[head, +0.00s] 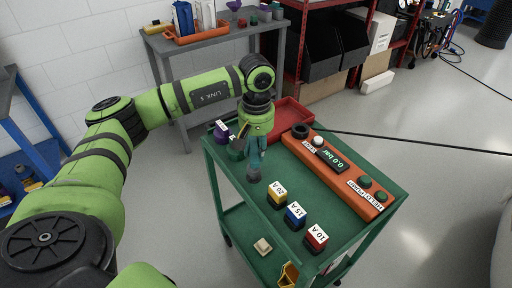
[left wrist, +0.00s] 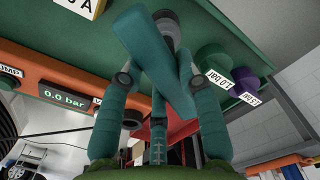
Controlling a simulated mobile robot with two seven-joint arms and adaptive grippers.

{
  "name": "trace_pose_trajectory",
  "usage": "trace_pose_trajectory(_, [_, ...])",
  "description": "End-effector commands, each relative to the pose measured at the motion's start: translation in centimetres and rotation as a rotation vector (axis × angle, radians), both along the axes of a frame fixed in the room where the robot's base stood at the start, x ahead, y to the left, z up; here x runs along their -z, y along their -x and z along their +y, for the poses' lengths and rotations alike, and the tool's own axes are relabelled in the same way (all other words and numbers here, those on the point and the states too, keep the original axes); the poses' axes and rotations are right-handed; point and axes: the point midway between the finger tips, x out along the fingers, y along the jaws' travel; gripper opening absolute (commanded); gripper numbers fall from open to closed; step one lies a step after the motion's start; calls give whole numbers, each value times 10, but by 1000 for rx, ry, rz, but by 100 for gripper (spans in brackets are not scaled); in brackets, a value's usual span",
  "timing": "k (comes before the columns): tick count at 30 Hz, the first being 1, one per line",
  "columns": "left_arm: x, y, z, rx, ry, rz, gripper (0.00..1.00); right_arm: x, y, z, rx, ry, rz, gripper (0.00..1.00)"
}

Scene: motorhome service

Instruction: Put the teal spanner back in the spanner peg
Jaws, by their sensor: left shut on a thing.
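My left gripper (head: 257,152) points down over the left part of the green cart top. It also shows in the left wrist view (left wrist: 160,84), where its fingers are shut around the teal spanner (left wrist: 152,48). The spanner is a flat teal bar, slanting across between the fingers. In the head view the fingers and spanner overlap in similar teal and are hard to separate. A grey, round-ended post (left wrist: 166,28) shows just beyond the spanner in the wrist view; I cannot tell whether they touch, or whether it is the spanner peg. My right gripper is not in view.
A green cap (head: 236,150) and a purple cap (head: 221,133) stand left of the gripper. Yellow (head: 277,199), blue (head: 295,216) and red (head: 316,239) labelled blocks line the front. An orange pump unit (head: 340,172) runs along the right; a red tray (head: 290,117) lies behind.

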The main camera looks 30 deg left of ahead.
Motion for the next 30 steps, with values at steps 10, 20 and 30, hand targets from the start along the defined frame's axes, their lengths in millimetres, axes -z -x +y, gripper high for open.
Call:
trace_pose_trajectory(10, [3,0,0,0,0,-1,0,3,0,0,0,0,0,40])
trace_pose_trajectory(20, [14,0,0,0,0,-1,0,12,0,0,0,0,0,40])
trace_pose_trajectory(30, [24,0,0,0,0,-1,0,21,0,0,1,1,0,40])
